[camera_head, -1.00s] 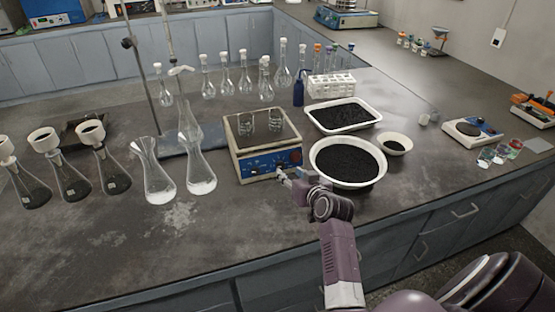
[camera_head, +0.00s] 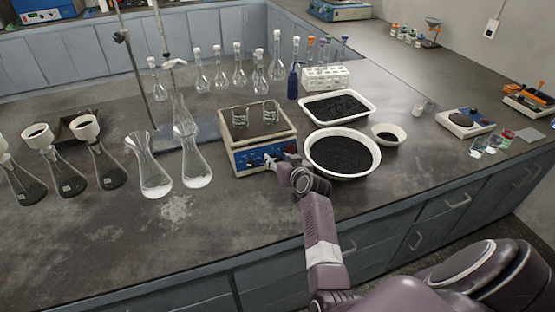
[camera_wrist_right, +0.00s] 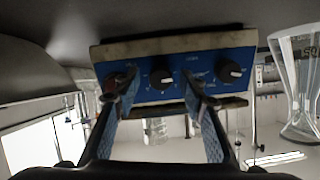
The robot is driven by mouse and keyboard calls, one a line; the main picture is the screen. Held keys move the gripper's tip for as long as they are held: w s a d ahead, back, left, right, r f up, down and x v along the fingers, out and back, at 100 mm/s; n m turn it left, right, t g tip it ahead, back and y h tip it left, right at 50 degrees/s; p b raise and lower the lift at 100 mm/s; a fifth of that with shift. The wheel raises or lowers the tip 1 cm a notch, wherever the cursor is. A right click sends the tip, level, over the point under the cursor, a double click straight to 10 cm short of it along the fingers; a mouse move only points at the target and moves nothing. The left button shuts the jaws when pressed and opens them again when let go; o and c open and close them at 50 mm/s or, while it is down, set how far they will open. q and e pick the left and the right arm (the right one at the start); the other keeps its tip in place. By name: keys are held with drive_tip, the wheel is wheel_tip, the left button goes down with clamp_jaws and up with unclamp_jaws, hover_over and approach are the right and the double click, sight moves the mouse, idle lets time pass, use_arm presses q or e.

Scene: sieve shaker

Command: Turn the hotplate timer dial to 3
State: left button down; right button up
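The hotplate (camera_head: 241,158) stands on the bench with a blue front panel, and the right part of the panel is partly hidden by my right gripper. In the right wrist view the panel (camera_wrist_right: 190,66) shows upside down with a middle dial (camera_wrist_right: 162,78), an outer dial (camera_wrist_right: 232,72) on the right, and another partly behind a finger. My right gripper (camera_head: 270,162) is at the panel front. In the wrist view its open fingers (camera_wrist_right: 160,88) appear on either side of the middle dial; I cannot tell if they touch it. The dial's number is not readable. My left gripper is not in view.
Two small glass beakers (camera_head: 270,112) stand on the hotplate. A round bowl of black grains (camera_head: 370,170) is close to the right of my gripper. Conical flasks (camera_head: 196,165) stand to the left. The bench front is clear.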

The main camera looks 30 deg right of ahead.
drive_tip(key=c, duration=0.5)
clamp_jaws()
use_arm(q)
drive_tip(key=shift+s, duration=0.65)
